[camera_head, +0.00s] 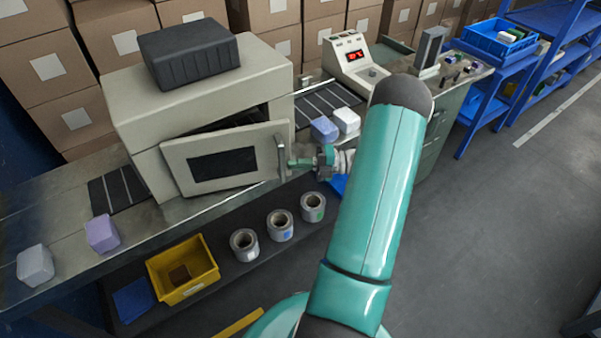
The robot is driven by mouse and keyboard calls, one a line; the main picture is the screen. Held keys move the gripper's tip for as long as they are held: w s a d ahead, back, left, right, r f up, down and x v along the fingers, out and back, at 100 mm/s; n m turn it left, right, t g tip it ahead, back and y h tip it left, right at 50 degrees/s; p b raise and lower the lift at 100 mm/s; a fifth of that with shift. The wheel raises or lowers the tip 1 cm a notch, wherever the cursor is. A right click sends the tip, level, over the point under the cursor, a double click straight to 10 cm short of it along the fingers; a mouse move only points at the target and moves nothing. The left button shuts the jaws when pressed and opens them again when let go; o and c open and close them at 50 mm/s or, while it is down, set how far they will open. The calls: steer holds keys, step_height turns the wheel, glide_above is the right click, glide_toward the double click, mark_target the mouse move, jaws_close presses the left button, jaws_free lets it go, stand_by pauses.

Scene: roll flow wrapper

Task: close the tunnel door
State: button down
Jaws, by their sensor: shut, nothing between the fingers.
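The tunnel door (176,166) is a cream panel with a dark window, on the front of the cream tunnel machine (125,105). It stands partly open, with a dark gap showing along its top and upper right. A vertical bar handle (281,158) is at its right edge. My gripper (291,163) is at the handle, coming from the right. Its fingers are small in the view and look closed. Whether they touch the handle I cannot tell. My teal arm crosses the right of the view.
A black case (190,52) lies on the tunnel. Blue and white packs (324,129) sit on the conveyor right of the door, and others to its left. A yellow bin (205,282) and three rolls (280,225) are below. Floor at right is clear.

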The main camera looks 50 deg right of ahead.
steer(key=shift+w+d, duration=0.55)
steer(key=shift+w, duration=0.35)
steer(key=shift+w+d, duration=0.55)
steer(key=shift+w, duration=0.3)
steer(key=shift+s, duration=0.1)
